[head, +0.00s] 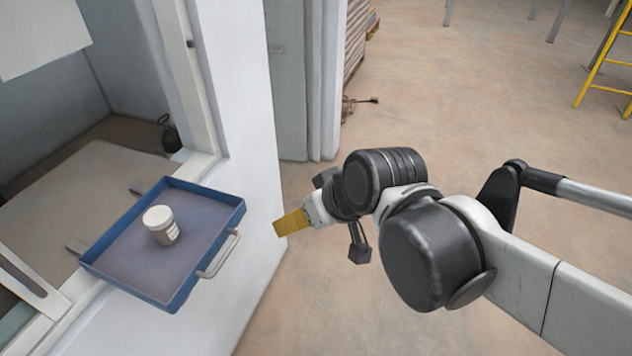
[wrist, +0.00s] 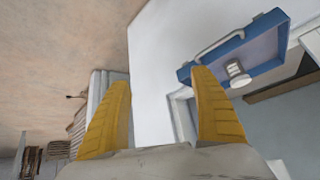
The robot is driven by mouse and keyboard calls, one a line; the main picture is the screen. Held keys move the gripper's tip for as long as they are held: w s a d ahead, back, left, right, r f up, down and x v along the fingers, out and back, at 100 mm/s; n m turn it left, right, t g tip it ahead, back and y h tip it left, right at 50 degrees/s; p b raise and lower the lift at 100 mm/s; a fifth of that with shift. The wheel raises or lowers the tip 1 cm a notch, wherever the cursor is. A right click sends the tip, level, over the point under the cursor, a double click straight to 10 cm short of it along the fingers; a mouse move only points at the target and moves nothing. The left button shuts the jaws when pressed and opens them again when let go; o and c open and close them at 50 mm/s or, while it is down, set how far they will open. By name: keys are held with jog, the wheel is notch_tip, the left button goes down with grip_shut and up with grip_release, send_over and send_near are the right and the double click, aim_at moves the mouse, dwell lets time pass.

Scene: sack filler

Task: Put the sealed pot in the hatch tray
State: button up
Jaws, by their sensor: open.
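A small pot with a white lid and a label (head: 162,226) stands upright in the blue hatch tray (head: 130,284), near its middle. The tray juts out of the wall opening and has a grey handle (head: 219,254) on its near right side. In the wrist view the pot (wrist: 238,74) shows in the tray (wrist: 232,44), beyond the right finger. My gripper (head: 290,222) is to the right of the tray, apart from it and from the pot. Its two yellow fingers (wrist: 164,112) are spread apart with nothing between them.
The white wall (head: 262,190) and window frame surround the tray on its far side. A counter (head: 90,175) lies inside the opening, with a dark object (head: 168,134) on it. A yellow ladder (head: 590,75) stands far right. The floor right of the wall is mostly clear.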

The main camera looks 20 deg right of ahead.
jog(key=s+d+m+h, duration=0.2)
jog(key=s+d, duration=0.2)
jog(key=d, duration=0.1)
jog(key=shift+d+m, duration=0.25)
jog(key=shift+m, duration=0.05)
